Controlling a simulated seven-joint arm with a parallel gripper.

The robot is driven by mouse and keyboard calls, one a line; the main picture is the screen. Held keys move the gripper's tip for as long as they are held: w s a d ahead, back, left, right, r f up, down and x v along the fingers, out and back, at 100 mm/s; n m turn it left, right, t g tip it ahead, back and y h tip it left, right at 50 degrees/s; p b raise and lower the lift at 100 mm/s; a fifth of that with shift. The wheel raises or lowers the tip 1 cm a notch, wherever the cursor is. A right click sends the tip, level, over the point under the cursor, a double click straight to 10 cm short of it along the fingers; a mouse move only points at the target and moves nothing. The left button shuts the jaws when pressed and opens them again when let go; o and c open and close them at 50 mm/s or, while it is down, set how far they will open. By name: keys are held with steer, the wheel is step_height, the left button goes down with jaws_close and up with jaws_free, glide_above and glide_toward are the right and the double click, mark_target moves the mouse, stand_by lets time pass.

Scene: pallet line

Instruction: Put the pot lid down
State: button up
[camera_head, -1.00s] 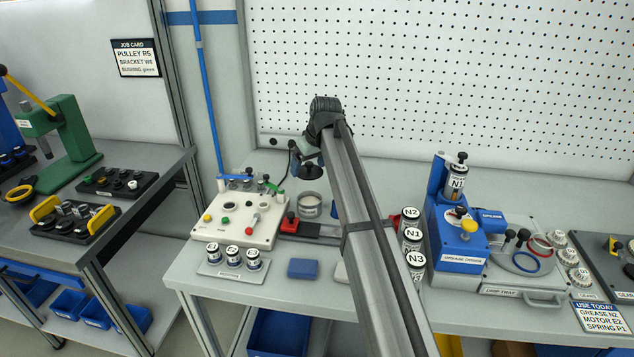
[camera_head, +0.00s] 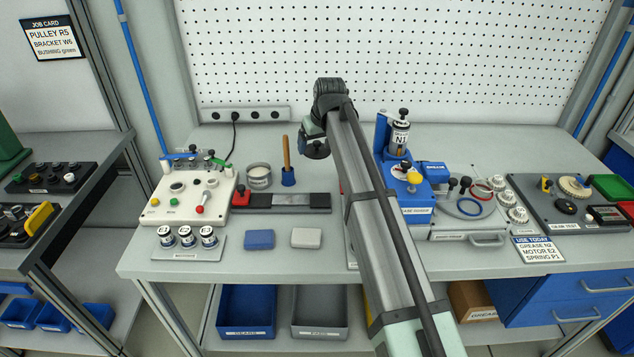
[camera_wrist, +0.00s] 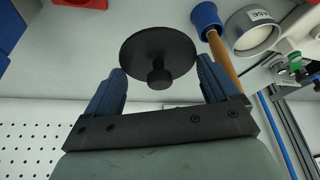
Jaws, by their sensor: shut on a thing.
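My gripper (camera_wrist: 162,66) is shut on the black pot lid (camera_wrist: 145,47), a round disc with a small knob. The lid lies between my two blue fingers in the wrist view.
The white control box (camera_head: 185,205) is to the left, a dark bar with a red clamp (camera_head: 285,203) in front. The blue grease station (camera_head: 405,190) is to the right. Bare bench (camera_head: 330,172) lies below the lid.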

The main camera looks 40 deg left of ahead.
mark_target(322, 156)
steer(key=shift+w+f, duration=0.1)
steer(key=shift+f, duration=5.3)
steer(key=shift+f, duration=0.1)
steer(key=o, duration=0.8)
steer(key=v, duration=1.2)
